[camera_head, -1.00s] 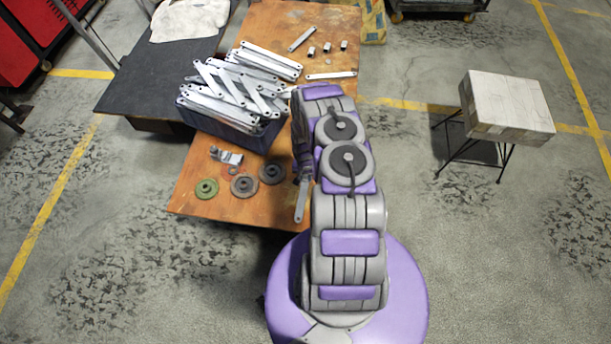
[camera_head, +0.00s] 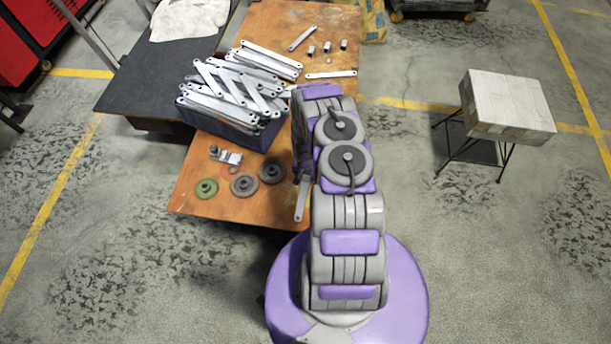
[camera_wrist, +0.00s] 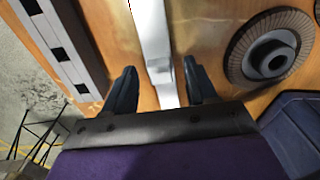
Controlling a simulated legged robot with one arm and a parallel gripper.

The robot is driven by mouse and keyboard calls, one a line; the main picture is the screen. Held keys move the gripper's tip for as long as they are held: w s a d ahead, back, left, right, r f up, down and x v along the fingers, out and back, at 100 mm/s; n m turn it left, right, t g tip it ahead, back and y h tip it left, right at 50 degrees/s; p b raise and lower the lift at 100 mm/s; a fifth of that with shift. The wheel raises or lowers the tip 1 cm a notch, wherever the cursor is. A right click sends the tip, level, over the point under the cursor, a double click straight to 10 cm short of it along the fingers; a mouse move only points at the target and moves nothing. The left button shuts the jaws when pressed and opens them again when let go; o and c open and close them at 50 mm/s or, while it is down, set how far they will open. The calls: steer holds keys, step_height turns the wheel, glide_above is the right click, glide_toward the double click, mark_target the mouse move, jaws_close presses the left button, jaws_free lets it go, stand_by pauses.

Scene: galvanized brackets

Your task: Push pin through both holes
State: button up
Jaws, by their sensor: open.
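My gripper (camera_wrist: 160,88) is open in the wrist view, with one dark finger on each side of a flat metal bar (camera_wrist: 152,35). Gaps show between the bar and both fingers. In the head view a pale bar end (camera_head: 300,205) sticks out beside my arm near the table's front right; the arm hides most of the gripper. Several loose bars lie on the wooden table, one (camera_head: 302,38) at the back. Short metal cylinders (camera_head: 327,47) stand near it; I cannot tell whether any is the pin. No bar holes can be made out clearly at the gripper.
A dark blue crate (camera_head: 228,132) piled with metal bars stands left of my arm. A green disc (camera_head: 206,188), grey discs (camera_head: 244,185) and a small metal bracket (camera_head: 228,157) lie in front of it. A ridged disc (camera_wrist: 270,48) shows close right of my gripper.

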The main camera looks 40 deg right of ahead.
steer(key=shift+r, duration=0.1)
step_height(320, 180, up, 17)
steer(key=p, duration=0.5)
steer(key=shift+p, duration=0.3)
steer(key=shift+w+r, duration=0.1)
steer(key=s+a+r+n, duration=0.15)
steer(key=a+r, duration=0.35)
steer(key=r, duration=0.5)
steer(key=a+r+n, duration=0.2)
steer(key=a+r, duration=0.2)
steer(key=r, duration=0.7)
steer(key=s+a+r+n, duration=0.1)
steer(key=a+r, duration=0.4)
steer(key=r, duration=0.5)
steer(key=s+a+r+n, duration=0.2)
steer(key=s+a+r, duration=0.2)
steer(key=s, duration=0.4)
steer(key=s+a+r+n+g, duration=0.1)
steer(key=s+a+r+n, duration=0.1)
steer(key=s+a+r, duration=0.2)
steer(key=s+a+r+n, duration=0.2)
steer(key=s+a+r, duration=0.2)
steer(key=s+r, duration=0.4)
steer(key=s, duration=0.4)
steer(key=shift+a+g, duration=0.35)
steer(key=shift+g, duration=0.05)
steer(key=shift+s, duration=0.1)
